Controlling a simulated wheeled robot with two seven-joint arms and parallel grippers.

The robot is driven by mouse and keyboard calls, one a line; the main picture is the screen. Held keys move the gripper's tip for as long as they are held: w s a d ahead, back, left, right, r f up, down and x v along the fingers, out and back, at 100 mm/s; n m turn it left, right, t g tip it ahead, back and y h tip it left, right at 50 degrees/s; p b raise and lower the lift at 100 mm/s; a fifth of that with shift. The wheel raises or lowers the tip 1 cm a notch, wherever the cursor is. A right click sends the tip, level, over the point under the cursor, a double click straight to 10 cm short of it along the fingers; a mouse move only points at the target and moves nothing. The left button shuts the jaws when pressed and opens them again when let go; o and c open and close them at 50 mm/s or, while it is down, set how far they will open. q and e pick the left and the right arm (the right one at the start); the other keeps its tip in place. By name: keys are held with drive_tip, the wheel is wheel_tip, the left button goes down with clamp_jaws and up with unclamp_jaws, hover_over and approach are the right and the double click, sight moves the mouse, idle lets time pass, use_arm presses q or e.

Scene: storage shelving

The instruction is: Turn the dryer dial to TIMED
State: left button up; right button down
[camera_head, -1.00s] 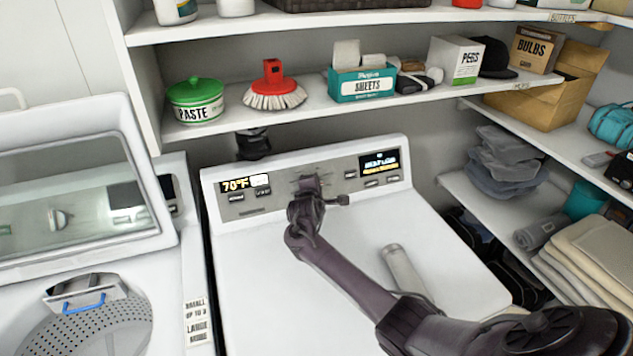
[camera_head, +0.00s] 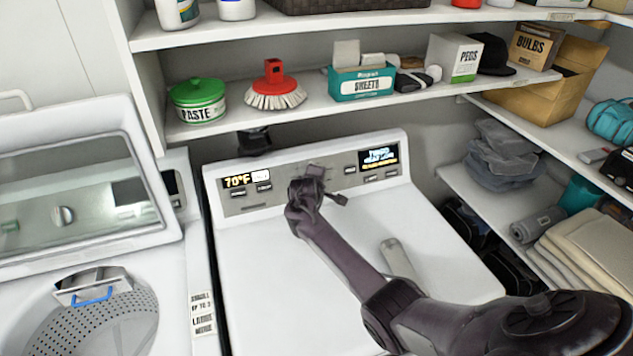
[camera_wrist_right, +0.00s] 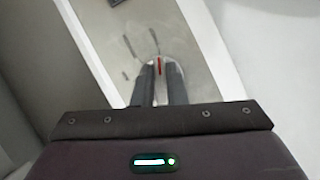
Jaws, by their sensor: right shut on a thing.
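The dryer (camera_head: 300,270) has a grey control panel on its sloped back. My right gripper (camera_head: 308,180) reaches the middle of that panel and mostly hides the dial in the head view. In the right wrist view, the pale round dial (camera_wrist_right: 158,64) with a red mark sits between the two dark fingertips (camera_wrist_right: 160,78), and the gripper is shut on it. The right display (camera_head: 379,156) shows small text whose top line appears to read TIMED. The left display (camera_head: 246,179) reads 70°F. My left gripper is not in view.
An open-lidded washer (camera_head: 80,200) stands left of the dryer. Above the panel, a shelf (camera_head: 225,128) holds a green paste pot (camera_head: 198,100), a red brush (camera_head: 275,85) and a teal sheets box (camera_head: 361,83). Side shelves with folded cloth (camera_head: 590,245) stand at the right.

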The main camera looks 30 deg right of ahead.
drive_tip(key=shift+f, duration=0.1)
drive_tip(key=c, duration=1.5)
unclamp_jaws()
drive_tip(key=shift+o, duration=0.2)
drive_tip(key=v, duration=0.8)
drive_tip(key=shift+b, duration=0.4)
drive_tip(key=shift+d, duration=0.1)
